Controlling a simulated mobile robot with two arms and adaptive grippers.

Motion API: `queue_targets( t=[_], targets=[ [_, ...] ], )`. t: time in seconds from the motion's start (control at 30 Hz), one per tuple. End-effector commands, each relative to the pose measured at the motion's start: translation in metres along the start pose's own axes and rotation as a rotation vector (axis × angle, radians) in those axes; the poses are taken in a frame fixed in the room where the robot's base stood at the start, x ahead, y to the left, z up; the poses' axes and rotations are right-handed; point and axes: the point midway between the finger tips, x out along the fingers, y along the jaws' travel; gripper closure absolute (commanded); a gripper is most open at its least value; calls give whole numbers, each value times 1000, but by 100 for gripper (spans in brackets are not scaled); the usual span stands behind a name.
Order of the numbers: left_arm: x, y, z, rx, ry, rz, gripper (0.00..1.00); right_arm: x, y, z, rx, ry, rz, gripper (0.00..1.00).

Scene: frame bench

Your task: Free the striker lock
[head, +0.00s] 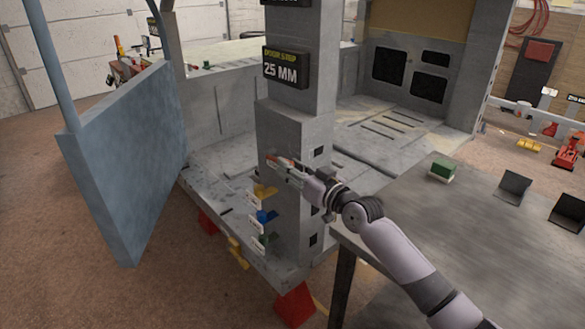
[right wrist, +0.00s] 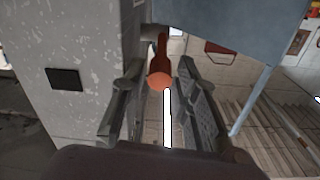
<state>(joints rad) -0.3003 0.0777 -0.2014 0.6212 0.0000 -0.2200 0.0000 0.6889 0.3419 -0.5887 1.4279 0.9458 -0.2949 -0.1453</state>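An orange-red lever with a rounded end (right wrist: 159,78) sticks out at the grey pillar (head: 295,130); I take it for the striker lock's handle. It shows small and red in the head view (head: 281,160), partly covered by my gripper. My right gripper (right wrist: 158,95) is at the pillar's face, its two dark fingers on either side of the red lever. A gap shows between the lever and each finger, so the gripper looks open around it. In the head view, my right gripper (head: 288,166) reaches in from the right. My left gripper is out of view.
A blue door panel (head: 130,150) stands open at left. Yellow (head: 264,191), blue (head: 266,216) and green (head: 268,240) pieces jut from the pillar below my gripper. A sign (head: 285,68) reads 25 MM. A grey table (head: 430,235) at right bears a green block (head: 442,169).

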Motion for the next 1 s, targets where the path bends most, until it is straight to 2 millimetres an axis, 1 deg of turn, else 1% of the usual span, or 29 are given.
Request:
queue_targets(
  t=[0.1,0.5,1.0],
  targets=[
    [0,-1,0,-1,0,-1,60,0,0,0,0,0,0,73],
    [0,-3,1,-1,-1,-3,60,0,0,0,1,0,0,99],
    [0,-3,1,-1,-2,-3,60,0,0,0,0,0,0,100]
  ],
)
